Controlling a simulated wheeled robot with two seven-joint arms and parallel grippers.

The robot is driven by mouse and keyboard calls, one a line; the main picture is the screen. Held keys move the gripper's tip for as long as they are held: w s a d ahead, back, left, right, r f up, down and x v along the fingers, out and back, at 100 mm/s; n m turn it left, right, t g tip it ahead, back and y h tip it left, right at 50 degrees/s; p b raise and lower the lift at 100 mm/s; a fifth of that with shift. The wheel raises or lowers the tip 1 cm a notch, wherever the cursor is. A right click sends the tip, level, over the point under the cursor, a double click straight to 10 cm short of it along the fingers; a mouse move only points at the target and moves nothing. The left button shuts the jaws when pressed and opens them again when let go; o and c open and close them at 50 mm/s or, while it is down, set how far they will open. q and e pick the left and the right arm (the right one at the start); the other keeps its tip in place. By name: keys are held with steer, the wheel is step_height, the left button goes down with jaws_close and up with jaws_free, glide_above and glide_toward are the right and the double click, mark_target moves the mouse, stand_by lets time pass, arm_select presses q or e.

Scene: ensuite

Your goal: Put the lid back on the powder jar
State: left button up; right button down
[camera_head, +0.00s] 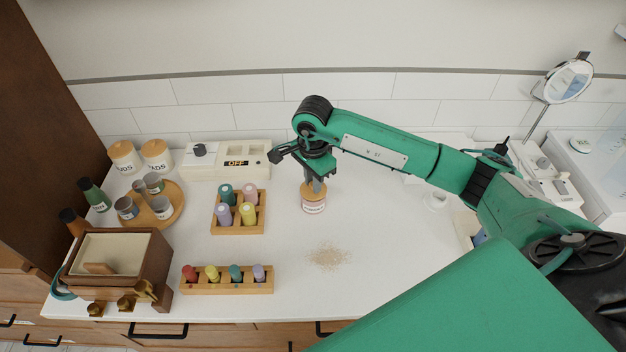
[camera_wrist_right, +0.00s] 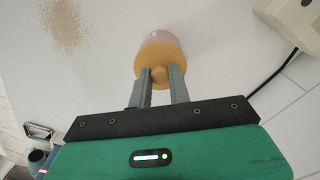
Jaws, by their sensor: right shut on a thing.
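The powder jar (camera_head: 313,206) is a small pale pinkish jar with a printed label, upright on the white counter. Its tan lid (camera_head: 312,190) sits on top of the jar. In the right wrist view the lid (camera_wrist_right: 153,62) covers the jar (camera_wrist_right: 160,37), and its round knob is between my fingers. My right gripper (camera_head: 316,185) points down from above and is shut on the lid's knob; it also shows in the wrist view (camera_wrist_right: 161,78). Any small gap between lid and jar is too small to tell. My left gripper is not in view.
Spilled powder (camera_head: 328,257) lies in front of the jar. Wooden racks of coloured bottles (camera_head: 238,228) and (camera_head: 227,287) stand to the left. A white box marked OFF (camera_head: 228,174) is behind. Counter around the jar is clear.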

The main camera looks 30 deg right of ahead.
steer(key=shift+b, duration=0.35)
stand_by(0.6)
steer(key=c, duration=0.7)
jaws_free()
steer(key=shift+c, duration=0.2)
steer(key=shift+r, duration=0.1)
steer(key=shift+r+p, duration=1.35)
steer(key=shift+r, duration=2.05)
steer(key=shift+c, duration=0.3)
jaws_close()
